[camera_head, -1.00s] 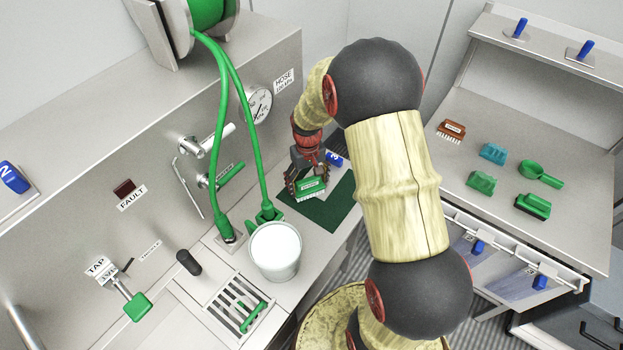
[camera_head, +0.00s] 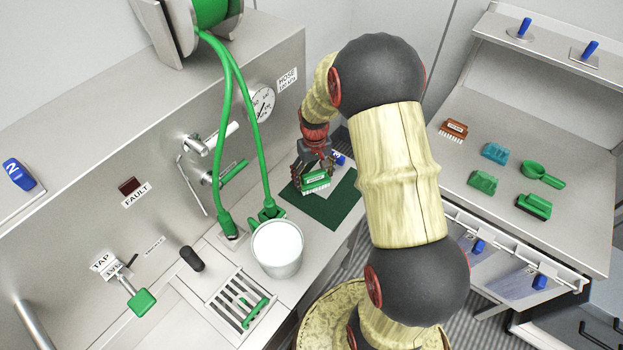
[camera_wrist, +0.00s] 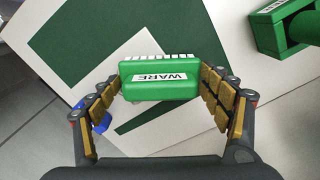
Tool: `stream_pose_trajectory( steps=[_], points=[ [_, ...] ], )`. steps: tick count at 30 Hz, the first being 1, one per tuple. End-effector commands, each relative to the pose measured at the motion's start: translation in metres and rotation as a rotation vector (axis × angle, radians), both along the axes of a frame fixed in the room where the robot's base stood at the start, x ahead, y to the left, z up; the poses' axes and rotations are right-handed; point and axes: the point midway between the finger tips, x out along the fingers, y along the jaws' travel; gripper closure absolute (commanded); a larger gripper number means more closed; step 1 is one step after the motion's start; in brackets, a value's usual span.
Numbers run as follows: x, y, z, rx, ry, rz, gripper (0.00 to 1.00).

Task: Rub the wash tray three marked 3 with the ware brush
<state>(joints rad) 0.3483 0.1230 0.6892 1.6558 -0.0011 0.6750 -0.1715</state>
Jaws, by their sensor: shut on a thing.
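My gripper (camera_head: 315,180) is shut on the green ware brush (camera_head: 316,181), gripping it by its sides. In the wrist view the brush (camera_wrist: 160,82) sits between the gold-padded fingers, its WARE label upside down and its white bristles along the upper edge. The brush is over the dark green mat (camera_head: 328,208) on the counter. A pale flat piece (camera_head: 345,184), likely the wash tray, lies at the mat's back right, with a blue tag (camera_head: 339,158) behind it. A blue part (camera_wrist: 99,118) shows by the left finger. I cannot tell whether the bristles touch the tray.
A white bucket (camera_head: 278,248) and a green hose fitting (camera_head: 267,211) stand left of the mat. Green hoses (camera_head: 221,130) hang at the back panel. A slotted drain (camera_head: 240,302) is at the front. The right bench (camera_head: 560,130) holds several brushes and a scoop.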

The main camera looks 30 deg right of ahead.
Motion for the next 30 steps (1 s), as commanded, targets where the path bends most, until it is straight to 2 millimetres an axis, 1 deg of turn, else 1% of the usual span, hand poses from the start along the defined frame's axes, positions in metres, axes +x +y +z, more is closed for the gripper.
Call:
stream_pose_trajectory(
  steps=[12, 20, 30],
  points=[
    [0.011, -0.027, -0.002, -0.002, -0.003, -0.002, 0.42],
    [0.013, -0.035, -0.003, 0.0, -0.001, 0.0, 0.42],
    [0.021, -0.058, -0.005, 0.0, 0.0, 0.0, 0.42]
  ],
)
